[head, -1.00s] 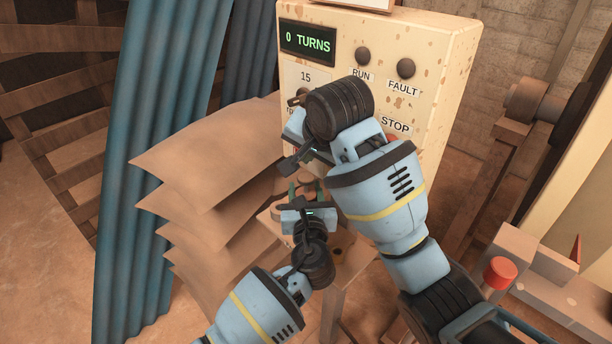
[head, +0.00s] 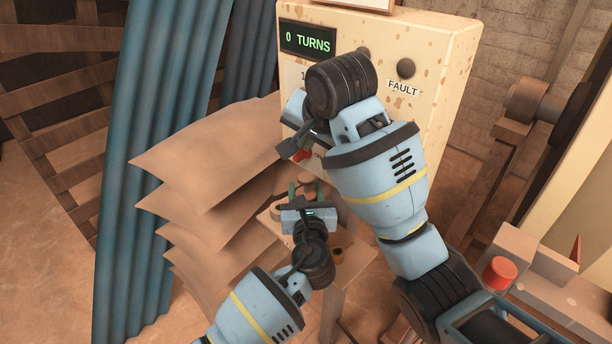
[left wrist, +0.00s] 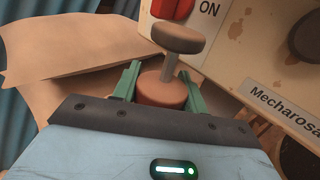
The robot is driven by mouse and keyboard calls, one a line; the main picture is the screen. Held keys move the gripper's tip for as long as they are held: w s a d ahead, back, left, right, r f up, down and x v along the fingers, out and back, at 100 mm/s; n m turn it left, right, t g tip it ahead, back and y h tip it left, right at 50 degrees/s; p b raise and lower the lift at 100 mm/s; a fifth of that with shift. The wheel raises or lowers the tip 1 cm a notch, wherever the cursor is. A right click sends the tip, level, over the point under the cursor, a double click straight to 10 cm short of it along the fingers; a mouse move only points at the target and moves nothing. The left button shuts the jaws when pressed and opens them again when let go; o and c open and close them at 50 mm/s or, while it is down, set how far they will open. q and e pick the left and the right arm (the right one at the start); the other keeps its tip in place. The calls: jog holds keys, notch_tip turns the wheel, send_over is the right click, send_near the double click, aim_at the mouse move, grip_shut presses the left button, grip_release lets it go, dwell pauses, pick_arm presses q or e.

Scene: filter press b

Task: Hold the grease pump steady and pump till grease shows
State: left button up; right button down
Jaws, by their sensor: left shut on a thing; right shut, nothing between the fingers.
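The grease pump (left wrist: 160,92) is a short brown cylinder with a thin rod and a round brown knob (left wrist: 178,40) on top. In the left wrist view, the green fingers of my left gripper (left wrist: 152,84) are shut around the cylinder, one on each side. In the head view, my left gripper (head: 304,194) is at the pump, which it partly hides. My right gripper (head: 286,148) is shut and empty, above the pump and in front of the cream cabinet. I see no grease.
The cream cabinet (head: 445,60) has a display (head: 308,40) reading "0 TURNS" and a red switch (left wrist: 172,9) marked ON. Brown sheets (head: 205,160) hang close on the left, beside blue corrugated panels (head: 150,120). A red button (head: 499,273) stands at the right.

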pick_arm(q)
jog(key=o, duration=1.3)
jog(key=shift+s, duration=0.1)
jog(key=s, duration=0.8)
jog(key=s+d, duration=0.1)
jog(key=s, duration=0.3)
jog(key=shift+w, duration=0.1)
